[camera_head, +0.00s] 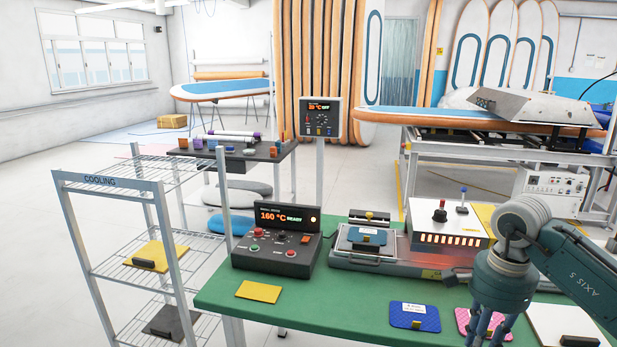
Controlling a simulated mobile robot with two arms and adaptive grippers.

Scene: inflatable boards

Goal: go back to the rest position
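My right arm comes in from the right edge, and its gripper (487,328) points down in front of the pink patterned sheet (463,318) at the near right of the green table (330,318). The fingertips are small and dark, and I cannot tell how far apart they are or whether they touch the sheet. My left arm and gripper are not in view.
A blue sheet (414,316) and a yellow sheet (258,291) lie on the table. A control box (276,250) reading 160 °C, a press (367,248) and a white box (447,225) stand behind them. A cooling rack (160,285) stands at left.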

